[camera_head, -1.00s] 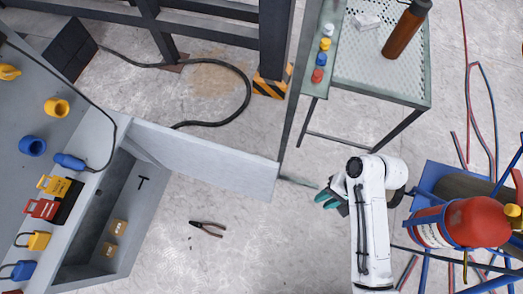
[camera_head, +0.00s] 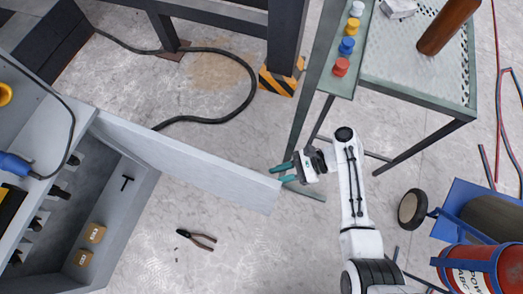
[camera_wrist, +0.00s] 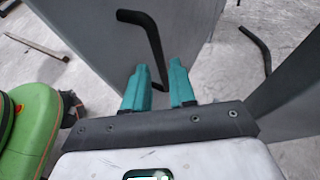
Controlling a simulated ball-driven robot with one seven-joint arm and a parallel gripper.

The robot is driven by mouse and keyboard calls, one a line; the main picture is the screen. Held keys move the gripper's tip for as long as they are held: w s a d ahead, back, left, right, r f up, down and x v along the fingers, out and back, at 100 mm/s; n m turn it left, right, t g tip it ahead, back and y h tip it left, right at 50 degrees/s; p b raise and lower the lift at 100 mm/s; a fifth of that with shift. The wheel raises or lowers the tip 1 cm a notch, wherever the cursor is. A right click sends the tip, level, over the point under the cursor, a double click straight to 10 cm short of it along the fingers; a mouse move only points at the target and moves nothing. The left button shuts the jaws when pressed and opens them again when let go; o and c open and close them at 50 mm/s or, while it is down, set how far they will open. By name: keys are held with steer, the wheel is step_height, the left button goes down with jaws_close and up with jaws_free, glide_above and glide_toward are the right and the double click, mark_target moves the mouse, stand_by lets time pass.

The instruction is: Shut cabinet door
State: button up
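The cabinet (camera_head: 140,205) is at the left in the head view, its inside showing. Its grey door (camera_head: 195,165) stands open, reaching right across the floor. My gripper (camera_head: 281,173) is at the door's free end, its teal fingers apart with nothing seen between them. In the wrist view the fingers (camera_wrist: 159,75) are spread in front of a large grey panel (camera_wrist: 95,35), which looks like the door. A black bent handle (camera_wrist: 150,45) stands out from it, just beyond the fingertips. I cannot tell whether the fingers touch the door.
A green metal table (camera_head: 415,80) with coloured caps stands at the upper right. Pliers (camera_head: 197,239) lie on the floor below the door. A dark post (camera_head: 287,35) and black cable (camera_head: 215,120) are behind it. A red cylinder (camera_head: 480,270) is at the lower right.

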steer(key=b+x, duration=0.1)
steer(key=x, duration=0.5)
steer(key=shift+s, duration=0.1)
jaws_close()
stand_by(0.3)
